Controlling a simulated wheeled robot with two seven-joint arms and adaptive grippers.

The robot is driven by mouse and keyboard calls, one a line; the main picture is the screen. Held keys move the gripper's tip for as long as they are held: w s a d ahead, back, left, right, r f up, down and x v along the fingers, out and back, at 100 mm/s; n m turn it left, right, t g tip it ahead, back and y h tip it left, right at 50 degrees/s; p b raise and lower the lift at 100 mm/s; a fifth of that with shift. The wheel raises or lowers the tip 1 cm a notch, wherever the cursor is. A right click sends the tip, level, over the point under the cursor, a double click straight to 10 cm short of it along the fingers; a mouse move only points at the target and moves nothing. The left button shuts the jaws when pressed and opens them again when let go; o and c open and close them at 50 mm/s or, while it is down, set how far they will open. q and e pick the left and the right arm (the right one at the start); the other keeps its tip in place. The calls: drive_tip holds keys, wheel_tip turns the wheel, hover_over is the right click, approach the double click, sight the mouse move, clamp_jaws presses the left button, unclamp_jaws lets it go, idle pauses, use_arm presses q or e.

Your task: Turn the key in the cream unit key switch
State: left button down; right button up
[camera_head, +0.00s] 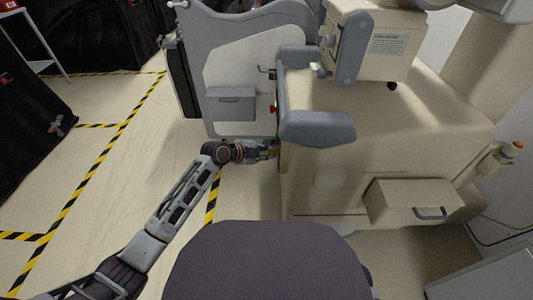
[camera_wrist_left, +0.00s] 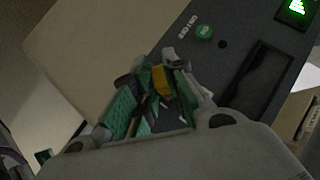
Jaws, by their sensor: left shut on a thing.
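The cream unit (camera_head: 330,185) is a large machine in the middle and right of the head view. My left gripper (camera_head: 268,150) is at the edge of its left side, beside the dark panel. In the left wrist view, the green-padded fingers of my left gripper (camera_wrist_left: 168,76) are shut on a small yellow-orange piece, the key (camera_wrist_left: 159,79). The fingertips are at the dark control panel (camera_wrist_left: 233,62). The key switch itself is hidden behind the fingers, so I cannot tell the key's angle. My right gripper is in neither view.
The panel has a green lit button (camera_wrist_left: 204,32), a green display (camera_wrist_left: 297,8) and a dark rectangular recess (camera_wrist_left: 262,75). A grey padded arm (camera_head: 318,127) juts out above my gripper. The floor to the left, with yellow-black tape (camera_head: 90,180), is clear.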

use_arm(q)
drive_tip(key=n+g+p, duration=0.1)
drive_tip(key=g+p, duration=0.1)
drive_tip(key=p, duration=0.1)
drive_tip(key=shift+p, duration=0.4)
idle(0.5)
